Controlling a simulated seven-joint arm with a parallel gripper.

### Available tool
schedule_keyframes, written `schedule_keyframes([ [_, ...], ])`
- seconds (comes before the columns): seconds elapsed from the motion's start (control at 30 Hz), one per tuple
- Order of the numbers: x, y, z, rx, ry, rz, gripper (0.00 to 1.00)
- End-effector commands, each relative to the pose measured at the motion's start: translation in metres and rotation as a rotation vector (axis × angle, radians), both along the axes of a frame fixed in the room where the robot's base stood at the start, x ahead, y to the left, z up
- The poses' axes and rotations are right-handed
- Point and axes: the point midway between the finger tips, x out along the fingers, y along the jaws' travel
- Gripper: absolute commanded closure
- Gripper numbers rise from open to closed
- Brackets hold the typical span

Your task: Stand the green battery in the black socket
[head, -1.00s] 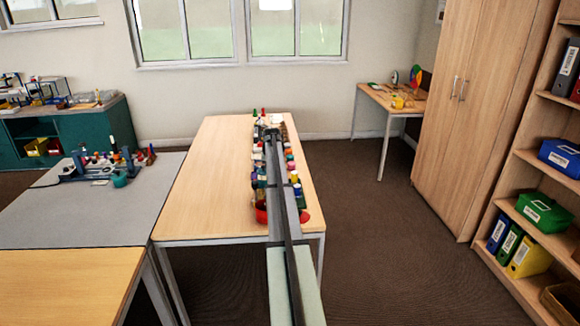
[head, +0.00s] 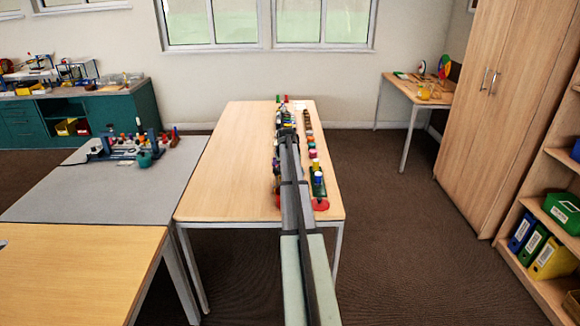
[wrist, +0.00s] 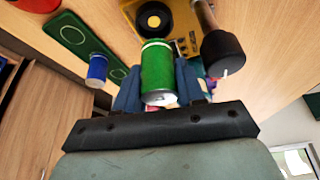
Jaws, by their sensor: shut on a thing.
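The green battery (wrist: 157,68) is in the wrist view, between the two blue fingers of my gripper (wrist: 160,84). The gripper is shut on its sides. Its silver end faces the camera and its other end points toward a yellow block with a round black socket (wrist: 153,20). The battery is outside the socket; how large the gap is, I cannot tell. In the head view my arm runs along the table and hides the gripper's surroundings; battery and socket cannot be made out there.
Left is a green board (wrist: 72,36) with ring marks and a blue cylinder (wrist: 97,68). Several small items line the wooden table (head: 240,150), whose left half is clear.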

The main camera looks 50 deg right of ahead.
Motion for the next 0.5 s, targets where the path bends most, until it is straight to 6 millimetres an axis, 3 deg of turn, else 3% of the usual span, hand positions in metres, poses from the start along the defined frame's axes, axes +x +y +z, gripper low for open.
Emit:
schedule_keyframes([
  [0.3,0.0,0.0,-0.028,0.0,0.0,0.0,0.96],
  [0.5,0.0,0.0,-0.037,-0.001,-0.002,0.0,0.96],
])
